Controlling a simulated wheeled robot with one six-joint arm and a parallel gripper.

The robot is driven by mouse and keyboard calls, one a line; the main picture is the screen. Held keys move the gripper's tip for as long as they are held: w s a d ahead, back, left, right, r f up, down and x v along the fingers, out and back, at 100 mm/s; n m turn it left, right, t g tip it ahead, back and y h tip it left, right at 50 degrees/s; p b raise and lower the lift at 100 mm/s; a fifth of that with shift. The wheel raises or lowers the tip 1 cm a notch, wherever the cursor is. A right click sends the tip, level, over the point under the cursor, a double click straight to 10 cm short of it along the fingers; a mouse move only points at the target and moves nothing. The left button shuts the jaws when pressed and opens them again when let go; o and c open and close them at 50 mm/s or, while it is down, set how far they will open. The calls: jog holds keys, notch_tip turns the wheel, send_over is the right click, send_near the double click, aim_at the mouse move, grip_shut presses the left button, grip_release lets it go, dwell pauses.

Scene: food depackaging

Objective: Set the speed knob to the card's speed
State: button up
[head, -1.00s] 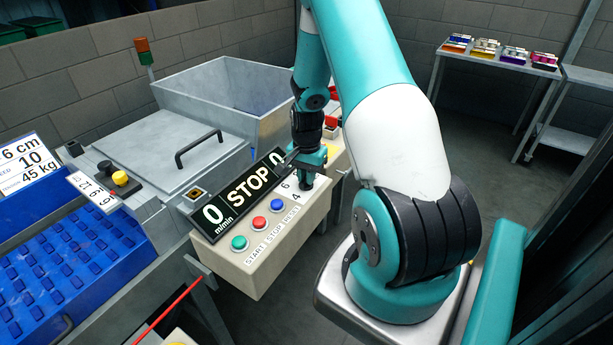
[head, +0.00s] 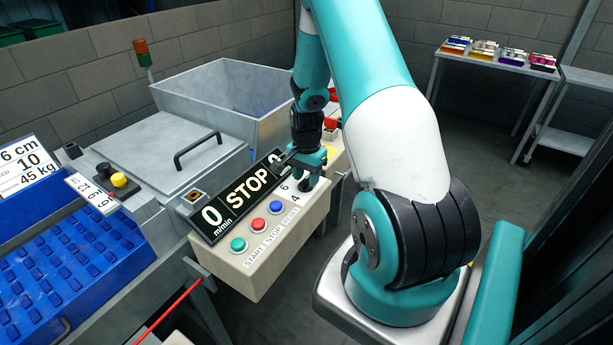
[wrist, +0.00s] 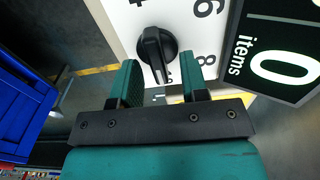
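The black speed knob (wrist: 156,50) sits on the white dial plate, where 4, 6 and 8 are readable in the wrist view. In the head view my gripper (head: 308,166) is over the control box and partly hides the dial. The card (head: 28,168) at the far left shows 6 cm, speed 10 and 45 kg.
The display (head: 238,194) reads 0 m/min, STOP. Green, red and blue buttons (head: 257,223) sit on the control box (head: 245,275) beside the dial. A metal hopper (head: 235,95) stands behind. A table with coloured packs (head: 500,56) stands at the back right.

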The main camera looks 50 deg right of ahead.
aim_at(307, 178)
jog(key=shift+a, duration=0.1)
notch_tip(307, 178, up, 17)
jog(key=b, duration=0.2)
jog(key=shift+r, duration=0.2)
dwell(0.6)
jog(key=s+a+r+n+t+y, duration=0.1)
jog(key=s+a+r+n, duration=0.2)
jog(key=a+n, duration=0.85)
jog(key=s+a+r+n+y, duration=0.25)
jog(key=a+n, duration=0.25)
jog(key=a, duration=1.4)
jog(key=s+a+r+n+g, duration=0.1)
jog(key=s+a+n, duration=0.7)
jog(key=s, duration=0.2)
jog(key=shift+a+r+y, duration=0.2)
jog(key=shift+a+y, duration=0.05)
jog(key=shift+y, duration=0.1)
